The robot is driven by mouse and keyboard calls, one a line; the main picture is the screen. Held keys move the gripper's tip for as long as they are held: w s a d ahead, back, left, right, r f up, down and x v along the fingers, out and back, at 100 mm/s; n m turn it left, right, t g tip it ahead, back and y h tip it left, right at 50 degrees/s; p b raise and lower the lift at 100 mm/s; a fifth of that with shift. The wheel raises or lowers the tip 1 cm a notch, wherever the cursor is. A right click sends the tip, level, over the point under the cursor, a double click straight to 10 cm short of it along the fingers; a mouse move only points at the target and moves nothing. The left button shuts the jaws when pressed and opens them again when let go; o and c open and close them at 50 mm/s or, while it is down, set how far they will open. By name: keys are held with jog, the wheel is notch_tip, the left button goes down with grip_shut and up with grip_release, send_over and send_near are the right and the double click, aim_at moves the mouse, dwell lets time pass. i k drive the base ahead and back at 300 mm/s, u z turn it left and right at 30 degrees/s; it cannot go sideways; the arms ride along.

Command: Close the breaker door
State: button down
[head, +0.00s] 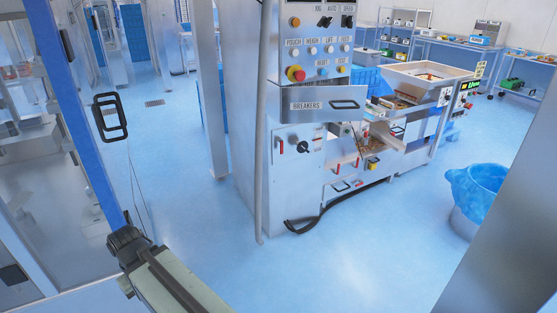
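The breaker door (290,109) is a grey metal panel marked BREAKERS, with a dark pull handle (345,104) at its right. It is on the front of the tall grey control cabinet, below the buttons. Its right end reaches out past the cabinet's face, so it looks swung out, but the exact angle is hard to tell. My arm comes in at the bottom left and ends in a dark block (128,246), well apart from the door. No fingers can be made out there, and nothing held is visible.
A pale hopper machine (428,76) stands right of the cabinet, and a blue-lined bin (474,190) stands at the right. A blue-framed guard with a black handle (110,117) is at the left. A black cable lies by the cabinet's foot. The blue floor between is clear.

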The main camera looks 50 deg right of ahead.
aim_at(333, 103)
jog(key=z, duration=0.45)
jog(key=k, duration=0.7)
jog(key=z, duration=0.3)
jog(key=i, duration=0.45)
